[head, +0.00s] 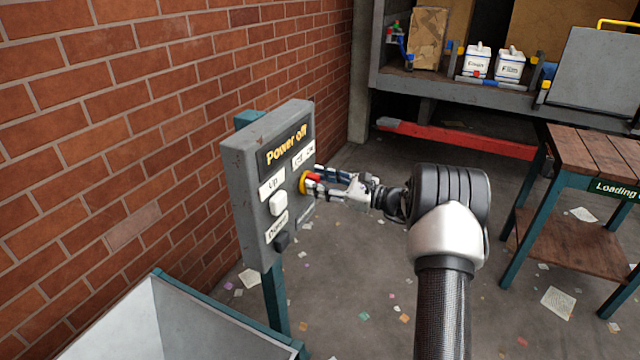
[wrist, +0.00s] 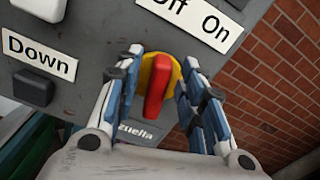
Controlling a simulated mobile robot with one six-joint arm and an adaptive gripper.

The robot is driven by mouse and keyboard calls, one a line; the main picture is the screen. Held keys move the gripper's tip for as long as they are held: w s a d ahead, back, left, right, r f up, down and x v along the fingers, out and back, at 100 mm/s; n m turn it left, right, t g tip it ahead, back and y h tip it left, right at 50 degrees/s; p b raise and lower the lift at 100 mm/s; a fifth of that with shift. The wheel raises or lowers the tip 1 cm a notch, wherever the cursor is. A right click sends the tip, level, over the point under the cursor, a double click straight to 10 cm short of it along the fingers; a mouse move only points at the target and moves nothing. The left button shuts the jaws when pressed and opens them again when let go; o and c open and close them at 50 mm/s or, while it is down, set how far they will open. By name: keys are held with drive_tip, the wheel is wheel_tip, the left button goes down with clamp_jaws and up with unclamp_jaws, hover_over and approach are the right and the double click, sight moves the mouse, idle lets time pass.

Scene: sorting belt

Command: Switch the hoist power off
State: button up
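The grey control box (head: 240,190) stands on a teal post before the brick wall. Its top panel (head: 286,144) reads "Power off" in yellow. The red rotary handle on a yellow round base (wrist: 155,88) sits below the "Off On" label (wrist: 195,18); in the head view the switch (head: 304,182) is partly hidden by my fingers. My gripper (head: 318,179) is at the box face. In the wrist view my gripper (wrist: 162,58) is open, one finger on each side of the red handle, with gaps showing on both sides.
The box also has a pale "Up" button (head: 278,203) and a dark "Down" button (head: 282,241). A metal bin (head: 170,325) stands below left. A wooden table (head: 590,160) stands right, and a shelf with white containers (head: 477,60) stands behind. Scraps litter the floor.

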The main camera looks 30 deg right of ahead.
drive_tip(key=shift+w+a, duration=0.1)
drive_tip(key=shift+c, duration=0.2)
clamp_jaws()
